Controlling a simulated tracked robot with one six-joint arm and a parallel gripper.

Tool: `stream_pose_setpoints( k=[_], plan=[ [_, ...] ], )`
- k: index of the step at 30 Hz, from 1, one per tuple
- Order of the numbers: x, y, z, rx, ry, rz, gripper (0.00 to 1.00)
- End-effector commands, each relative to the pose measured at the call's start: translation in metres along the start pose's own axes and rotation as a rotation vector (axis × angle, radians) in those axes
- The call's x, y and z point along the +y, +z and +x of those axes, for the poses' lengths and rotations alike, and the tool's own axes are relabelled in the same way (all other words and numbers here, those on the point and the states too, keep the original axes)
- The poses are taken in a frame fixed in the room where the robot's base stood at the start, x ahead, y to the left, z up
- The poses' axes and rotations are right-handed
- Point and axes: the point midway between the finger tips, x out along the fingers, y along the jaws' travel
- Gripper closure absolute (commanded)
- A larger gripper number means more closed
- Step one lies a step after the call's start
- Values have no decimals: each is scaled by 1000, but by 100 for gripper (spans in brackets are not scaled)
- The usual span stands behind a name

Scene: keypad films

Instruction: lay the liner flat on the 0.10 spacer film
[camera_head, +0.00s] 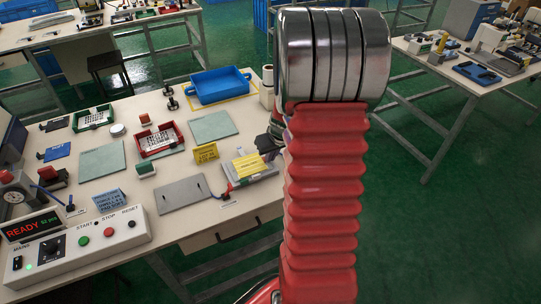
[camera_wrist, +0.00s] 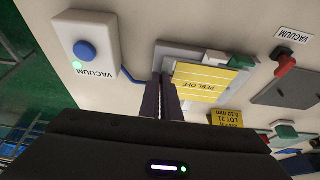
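The yellow liner marked PEEL OFF (camera_head: 250,165) lies on a grey plate at the bench's right end; it also shows in the wrist view (camera_wrist: 205,82). My gripper (camera_wrist: 161,76) points its two dark fingers close together at the liner's near side edge. Whether the fingertips touch or pinch that edge is unclear. In the head view my gripper (camera_head: 271,142) is partly hidden by my arm. A yellow sign (camera_head: 206,153) reads 0.10 mm in the wrist view (camera_wrist: 228,119). A pale green sheet (camera_head: 212,127) lies behind it; I cannot tell whether it is the spacer film.
A vacuum box with a blue button (camera_wrist: 86,50) sits beside the plate. A grey plate (camera_head: 184,194), red tray (camera_head: 161,152), blue bin (camera_head: 219,87), second pale green sheet (camera_head: 101,162) and control box (camera_head: 75,250) occupy the bench. My arm blocks the view right of centre.

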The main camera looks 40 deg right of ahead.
Motion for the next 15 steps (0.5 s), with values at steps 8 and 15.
stream_pose_setpoints(
  k=[8, 15],
  plan=[
    [0, 0, 0, 0, 0, 0, 87],
    [0, 0, 0, 0, 0, -1, 75]
  ],
)
